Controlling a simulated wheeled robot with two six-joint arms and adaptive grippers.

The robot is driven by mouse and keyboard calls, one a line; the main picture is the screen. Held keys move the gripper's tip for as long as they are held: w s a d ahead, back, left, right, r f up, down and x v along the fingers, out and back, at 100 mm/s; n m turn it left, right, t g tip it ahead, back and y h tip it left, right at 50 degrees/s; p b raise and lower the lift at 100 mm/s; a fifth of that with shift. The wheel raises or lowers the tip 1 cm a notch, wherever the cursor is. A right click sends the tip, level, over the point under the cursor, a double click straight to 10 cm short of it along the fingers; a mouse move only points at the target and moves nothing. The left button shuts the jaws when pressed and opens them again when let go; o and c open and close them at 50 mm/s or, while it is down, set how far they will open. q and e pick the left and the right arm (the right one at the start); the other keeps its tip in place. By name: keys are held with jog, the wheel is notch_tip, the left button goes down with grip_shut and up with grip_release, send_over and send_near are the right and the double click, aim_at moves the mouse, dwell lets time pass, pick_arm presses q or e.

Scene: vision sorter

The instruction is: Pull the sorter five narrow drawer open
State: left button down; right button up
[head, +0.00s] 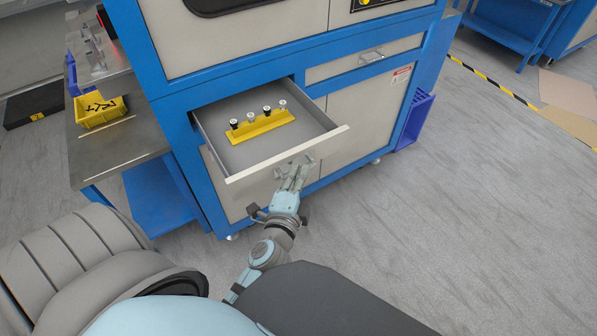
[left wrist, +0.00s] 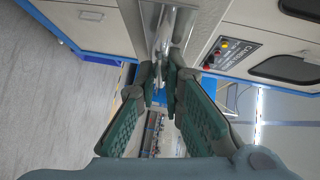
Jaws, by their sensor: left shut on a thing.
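A drawer of the blue and beige sorter cabinet stands pulled out; its pale front (head: 245,178) and grey inside show in the head view. My left gripper (head: 293,175) is at the front of this drawer, shut on its metal handle (head: 305,160). In the left wrist view the handle (left wrist: 165,38) runs between the fingers of my left gripper (left wrist: 160,88). Another drawer (head: 345,68) to the right is closed. Which of the two is the narrow one is not labelled. My right gripper is out of view.
A yellow rack (head: 262,126) with several black and light pieces stands in the open drawer. A metal side table (head: 110,145) with a yellow bin (head: 100,112) is at the left. A purple crate (head: 415,122) stands at the right. The grey floor (head: 460,220) at right is clear.

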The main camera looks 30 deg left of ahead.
pick_arm(q)
jog(key=c, duration=2)
grip_release()
jog(key=shift+f, duration=0.1)
